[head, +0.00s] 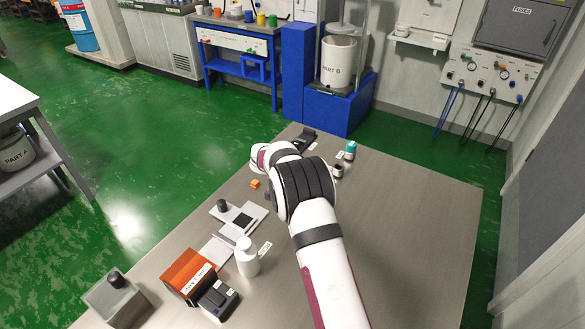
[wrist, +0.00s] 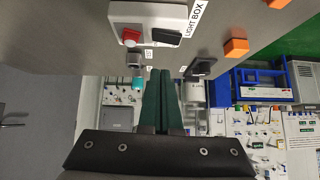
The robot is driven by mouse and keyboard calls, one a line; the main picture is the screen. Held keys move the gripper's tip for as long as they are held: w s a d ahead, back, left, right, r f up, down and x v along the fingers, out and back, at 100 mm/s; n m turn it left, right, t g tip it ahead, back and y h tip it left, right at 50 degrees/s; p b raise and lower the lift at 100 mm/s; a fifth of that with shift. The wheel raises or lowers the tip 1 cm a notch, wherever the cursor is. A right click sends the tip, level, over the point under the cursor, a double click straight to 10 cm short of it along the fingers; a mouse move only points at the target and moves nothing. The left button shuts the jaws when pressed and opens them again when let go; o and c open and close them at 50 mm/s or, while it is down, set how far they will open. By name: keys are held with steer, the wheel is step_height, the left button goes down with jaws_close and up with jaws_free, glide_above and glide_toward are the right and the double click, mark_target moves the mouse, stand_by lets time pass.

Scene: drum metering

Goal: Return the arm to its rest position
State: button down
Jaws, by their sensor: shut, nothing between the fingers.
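My white arm reaches from the bottom of the head view up over the grey table (head: 420,240), with its wrist bent near the table's far part. In the head view my gripper is mostly hidden behind the arm. In the wrist view my gripper (wrist: 160,76) shows two dark green fingers side by side, shut with nothing between them. The fingers point level across the room, with the tabletop at the top of that picture. They are apart from the white light box (wrist: 124,14) and the orange block (wrist: 236,48).
A teal-capped container (head: 350,149) stands near the table's far edge. A white bottle (head: 247,260), an orange box (head: 186,271), a black device (head: 218,299) and a grey box (head: 116,302) line the left side. The table's right part is clear.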

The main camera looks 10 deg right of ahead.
steer(key=v, duration=0.8)
steer(key=s+d+r+g+y, duration=0.15)
steer(key=s+r, duration=0.25)
steer(key=s, duration=0.4)
steer(key=s+d+r+g+h, duration=0.1)
steer(key=s+r+g, duration=0.15)
steer(key=s, duration=0.55)
steer(key=s+a+n+g+y, duration=0.1)
steer(key=s+a+y, duration=0.1)
steer(key=s, duration=0.7)
steer(key=s+a+n+g+y, duration=0.1)
steer(key=s+a+y, duration=0.2)
steer(key=s, duration=0.7)
steer(key=s+a+n+y, duration=0.1)
steer(key=s+a, duration=0.3)
steer(key=s, duration=0.6)
steer(key=shift+s+a+r+n+g+y, duration=0.2)
steer(key=shift+a+r+n+g+y, duration=0.15)
steer(key=shift+y, duration=0.4)
steer(key=shift+d, duration=0.1)
